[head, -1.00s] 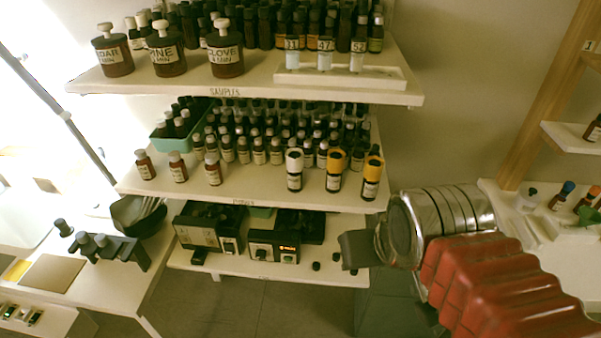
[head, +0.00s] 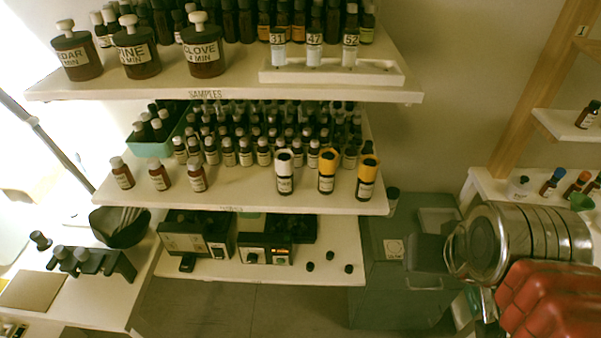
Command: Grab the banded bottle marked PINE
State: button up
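A large dark brown bottle with a pale stopper and a label reading PINE (head: 137,56) stands on the top shelf. It is between the bottles marked CEDAR (head: 77,58) and CLOVE (head: 203,54). I cannot make out a band on the PINE bottle.
A white rack (head: 331,74) with several numbered vials stands right of CLOVE. Dense bottle rows fill the shelves behind. Three small bottles (head: 160,176) stand at the middle shelf's left front. A grey-green bin (head: 389,302) stands below right. Another wooden shelf (head: 561,127) is far right.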

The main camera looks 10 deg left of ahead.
aim_at(284, 158)
jog(key=z, duration=0.05)
jog(key=k, duration=1.05)
jog(key=u, duration=1.4)
jog(key=i, duration=1)
